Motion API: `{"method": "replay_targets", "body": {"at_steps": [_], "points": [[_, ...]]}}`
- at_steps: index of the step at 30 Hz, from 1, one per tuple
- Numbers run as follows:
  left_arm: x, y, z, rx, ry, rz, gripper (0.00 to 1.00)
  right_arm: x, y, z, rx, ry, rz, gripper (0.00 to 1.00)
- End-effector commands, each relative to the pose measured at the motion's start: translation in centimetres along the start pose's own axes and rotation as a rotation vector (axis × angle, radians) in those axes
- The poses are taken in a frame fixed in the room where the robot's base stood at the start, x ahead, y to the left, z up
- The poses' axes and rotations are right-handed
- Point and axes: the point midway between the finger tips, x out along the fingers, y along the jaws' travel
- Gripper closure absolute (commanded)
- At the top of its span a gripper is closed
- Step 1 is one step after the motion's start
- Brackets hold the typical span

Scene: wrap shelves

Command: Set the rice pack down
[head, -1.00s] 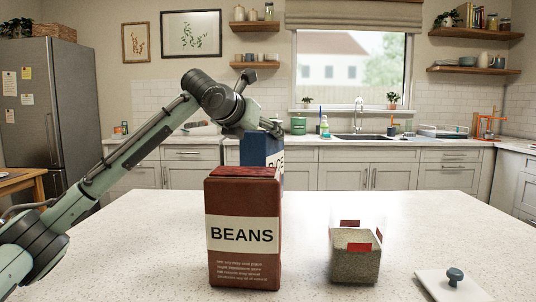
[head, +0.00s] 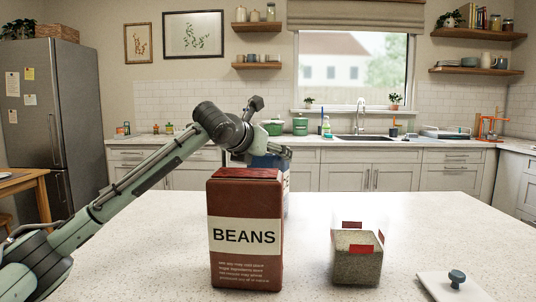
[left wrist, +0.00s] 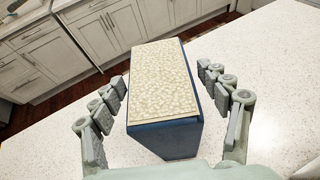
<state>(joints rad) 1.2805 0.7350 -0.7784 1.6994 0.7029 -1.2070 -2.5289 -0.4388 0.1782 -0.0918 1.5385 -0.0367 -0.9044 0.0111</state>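The rice pack is a blue box with a pale, grain-patterned top. In the head view the rice pack (head: 287,184) is mostly hidden behind the beans box and under my left gripper (head: 278,152). It seems to stand on the counter. In the left wrist view the rice pack (left wrist: 165,85) lies between the fingers of my left gripper (left wrist: 162,80), with a visible gap on both sides, so the gripper is open around it. My right gripper is in neither view.
A tall red-brown BEANS box (head: 245,235) stands in front of the rice pack. A clear container with grey-green grains (head: 357,265) and red labels stands to the right. A white slab with a dark knob (head: 456,279) lies at the right front. The white counter (head: 420,220) is bare between them.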

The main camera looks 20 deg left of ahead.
Motion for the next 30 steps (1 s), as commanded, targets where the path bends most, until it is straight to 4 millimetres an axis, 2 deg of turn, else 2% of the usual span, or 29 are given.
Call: {"method": "replay_targets", "body": {"at_steps": [11, 14, 17, 24, 30], "points": [[-0.1, 0.0, 0.2, 0.000, -0.001, -0.001, 0.15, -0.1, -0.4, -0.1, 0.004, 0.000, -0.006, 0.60], [-0.9, 0.0, 0.3, 0.001, -0.002, 0.000, 0.15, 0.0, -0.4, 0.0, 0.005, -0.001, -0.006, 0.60], [-2.6, 0.1, 0.3, 0.003, -0.005, 0.001, 0.15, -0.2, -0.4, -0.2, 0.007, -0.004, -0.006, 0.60], [-7.9, 0.1, 0.3, 0.003, -0.004, 0.002, 0.15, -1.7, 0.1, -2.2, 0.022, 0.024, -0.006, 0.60], [-11.0, 0.0, 0.3, 0.001, -0.003, 0.000, 0.15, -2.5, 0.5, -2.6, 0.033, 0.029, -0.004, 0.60]]}}
